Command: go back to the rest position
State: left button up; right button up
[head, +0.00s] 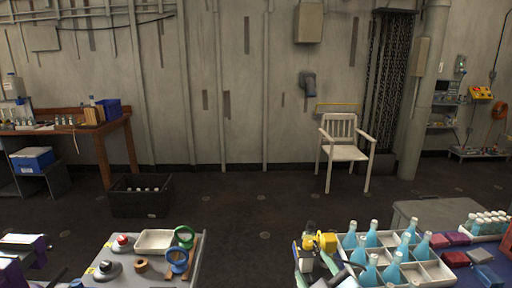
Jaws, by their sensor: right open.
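A grey-topped table (205,246) at lower left bears a pale tray (154,241) and green and blue rings. A black crate (140,203) stands on the floor behind it. A white chair (343,150) stands by the wall. The middle floor is clear.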

jog(key=s+d+f+m+g+h, duration=0.1)
jog(key=s+d+f+m+g, duration=0.25)
jog(key=s+f, duration=0.4)
jog(key=s+d+f+m+g+h, duration=0.1)
jog(key=s+d+f+m+g, duration=0.25)
jog(key=s, duration=0.65)
jog(key=s+d+f+m+g+h, duration=0.1)
jog(key=s+d+f+g, duration=0.2)
jog(key=s+f+g, duration=0.45)
notch_tip(320, 180, down, 22)
jog(key=s+p, duration=0.3)
jog(key=s+d+f+p, duration=0.1)
jog(key=s+d+f, duration=0.2)
jog(key=s+f, duration=0.8)
jog(key=s+g, duration=0.1)
jog(key=s, duration=0.3)
jog(key=shift+s+f+n, duration=0.3)
jog(key=shift+f+n, duration=0.1)
